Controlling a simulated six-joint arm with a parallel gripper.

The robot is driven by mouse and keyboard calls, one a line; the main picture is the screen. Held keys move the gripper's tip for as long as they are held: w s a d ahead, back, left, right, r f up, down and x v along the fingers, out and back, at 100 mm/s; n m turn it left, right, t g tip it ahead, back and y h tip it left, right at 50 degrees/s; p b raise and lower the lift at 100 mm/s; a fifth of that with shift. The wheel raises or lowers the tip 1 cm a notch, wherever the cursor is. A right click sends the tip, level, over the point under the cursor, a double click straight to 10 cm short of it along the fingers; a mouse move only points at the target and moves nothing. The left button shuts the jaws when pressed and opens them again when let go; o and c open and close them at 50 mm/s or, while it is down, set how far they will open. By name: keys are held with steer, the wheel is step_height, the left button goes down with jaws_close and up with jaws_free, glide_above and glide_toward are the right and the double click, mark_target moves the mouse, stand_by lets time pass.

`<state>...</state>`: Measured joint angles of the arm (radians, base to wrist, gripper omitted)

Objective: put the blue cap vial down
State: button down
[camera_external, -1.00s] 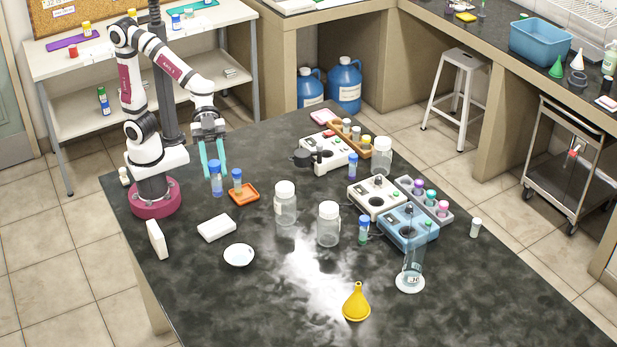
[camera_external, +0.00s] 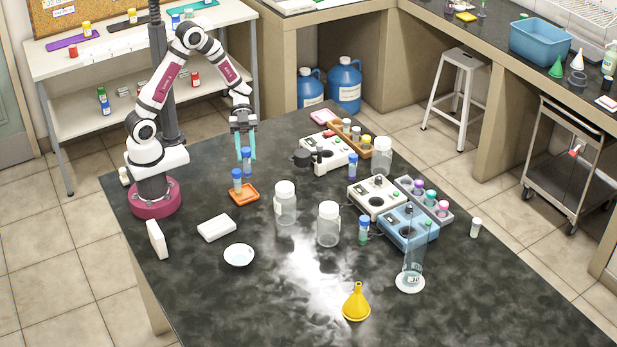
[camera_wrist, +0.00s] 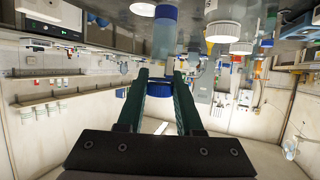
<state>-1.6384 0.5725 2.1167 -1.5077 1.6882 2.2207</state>
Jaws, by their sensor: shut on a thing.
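My gripper (camera_external: 246,155) is shut on a blue cap vial (camera_external: 246,165), held upright by its cap, close to the far left part of the dark bench. I cannot tell whether its base is clear of the bench top. In the wrist view the blue cap (camera_wrist: 161,88) sits between my two teal fingertips. A second vial with a blue cap (camera_external: 237,176) stands on a small orange tray (camera_external: 244,194) just in front and to the left of the held vial.
Two clear jars with white lids (camera_external: 285,203) (camera_external: 328,224) stand front right. A white block (camera_external: 216,228) and a white dish (camera_external: 239,256) lie nearer the front. A white device (camera_external: 328,152) is to the right. Another blue-capped vial (camera_external: 352,165) stands by it.

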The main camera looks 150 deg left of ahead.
steer(key=s+f, duration=0.3)
steer(key=f, duration=0.6)
steer(key=shift+s+f, duration=0.1)
steer(key=shift+f, duration=0.5)
steer(key=c, duration=0.6)
jaws_free()
steer(key=shift+o, duration=0.2)
